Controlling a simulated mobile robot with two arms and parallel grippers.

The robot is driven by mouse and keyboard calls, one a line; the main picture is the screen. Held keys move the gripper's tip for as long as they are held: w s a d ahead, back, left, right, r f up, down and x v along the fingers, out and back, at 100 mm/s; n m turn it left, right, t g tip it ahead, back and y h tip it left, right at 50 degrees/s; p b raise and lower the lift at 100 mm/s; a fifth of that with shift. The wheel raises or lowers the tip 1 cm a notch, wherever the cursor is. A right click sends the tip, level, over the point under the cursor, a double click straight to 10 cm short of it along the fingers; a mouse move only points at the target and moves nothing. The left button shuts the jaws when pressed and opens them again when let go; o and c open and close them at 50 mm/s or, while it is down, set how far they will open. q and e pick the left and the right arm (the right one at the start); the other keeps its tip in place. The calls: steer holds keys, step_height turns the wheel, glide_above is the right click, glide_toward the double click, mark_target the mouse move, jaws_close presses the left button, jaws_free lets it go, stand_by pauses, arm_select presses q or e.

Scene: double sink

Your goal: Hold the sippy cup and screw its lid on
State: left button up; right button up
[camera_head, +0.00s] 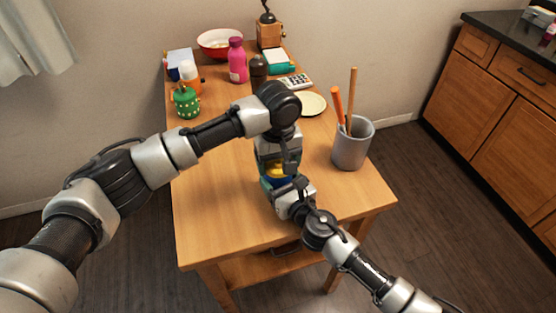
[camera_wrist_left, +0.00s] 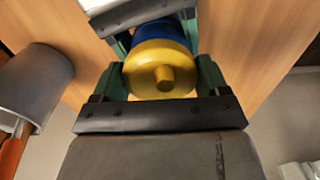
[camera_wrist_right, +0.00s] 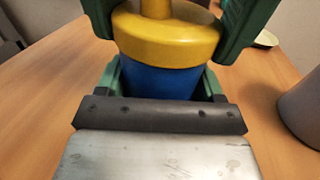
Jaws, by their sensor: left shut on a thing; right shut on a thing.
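The sippy cup has a blue body (camera_wrist_right: 160,80) and a yellow lid (camera_wrist_right: 165,38) with a spout. It stands upright near the front of the wooden table, partly hidden between my grippers in the head view. My left gripper (camera_head: 277,163) reaches down from above and is shut on the yellow lid, which also shows in the left wrist view (camera_wrist_left: 158,68). My right gripper (camera_head: 285,187) comes from the front and is shut on the blue body. The lid sits on the cup's top with no clear gap; how tightly it is screwed cannot be told.
A grey holder (camera_head: 350,148) with orange and wooden utensils stands right of the cup. A green dotted pot (camera_head: 186,103), pink bottle (camera_head: 237,62), red bowl (camera_head: 220,41), calculator (camera_head: 295,81) and plate (camera_head: 312,104) are farther back. The table's front left is clear.

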arm_select(q)
steer(key=m, duration=0.4)
steer(key=shift+m, duration=0.3)
steer(key=m, duration=0.5)
steer(key=shift+m, duration=0.4)
steer(key=m, duration=0.5)
steer(key=shift+m, duration=0.4)
steer(key=m, duration=0.6)
steer(key=o, duration=1)
step_height(320, 180, up, 12)
arm_select(e)
steer(key=o, duration=1.8)
